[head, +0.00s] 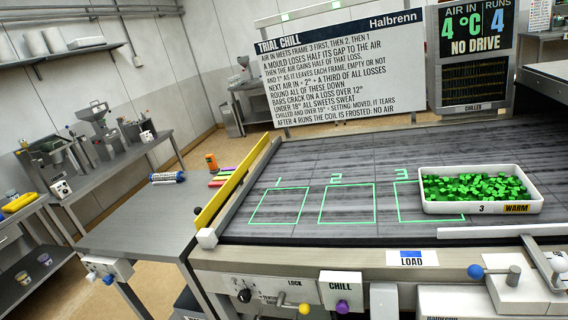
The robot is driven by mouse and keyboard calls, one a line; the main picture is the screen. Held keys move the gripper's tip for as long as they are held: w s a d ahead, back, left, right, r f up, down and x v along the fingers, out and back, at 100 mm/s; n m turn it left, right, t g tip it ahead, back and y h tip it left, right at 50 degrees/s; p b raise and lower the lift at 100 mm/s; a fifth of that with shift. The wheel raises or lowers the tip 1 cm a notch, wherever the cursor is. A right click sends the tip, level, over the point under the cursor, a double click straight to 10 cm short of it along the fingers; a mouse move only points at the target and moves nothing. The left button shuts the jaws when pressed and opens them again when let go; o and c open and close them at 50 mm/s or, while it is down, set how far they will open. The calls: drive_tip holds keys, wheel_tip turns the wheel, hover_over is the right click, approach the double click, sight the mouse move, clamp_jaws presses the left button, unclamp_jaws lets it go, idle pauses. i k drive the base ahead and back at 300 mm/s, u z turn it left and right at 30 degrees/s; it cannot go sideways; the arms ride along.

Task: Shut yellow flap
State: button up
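The yellow flap (233,183) is a long narrow strip along the left edge of the dark chill bed (300,160), between the bed and the grey side table. It stands up on its long edge. A white block (207,238) sits at its near end. I cannot tell from this view whether it is fully shut. My gripper is not in view.
A white tray of green pieces (480,207), marked 3 and WARM, covers part of outline 3; outlines 1 and 2 are empty. The side table (140,230) holds a blue-white roll (167,178), an orange item and coloured bars near the flap. Knobs and levers line the front.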

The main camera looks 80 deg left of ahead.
sight(204, 215)
drive_tip(key=z, duration=0.05)
drive_tip(key=k, duration=2.55)
drive_tip(key=u, duration=1.75)
drive_tip(key=i, duration=1.25)
drive_tip(key=u, duration=0.15)
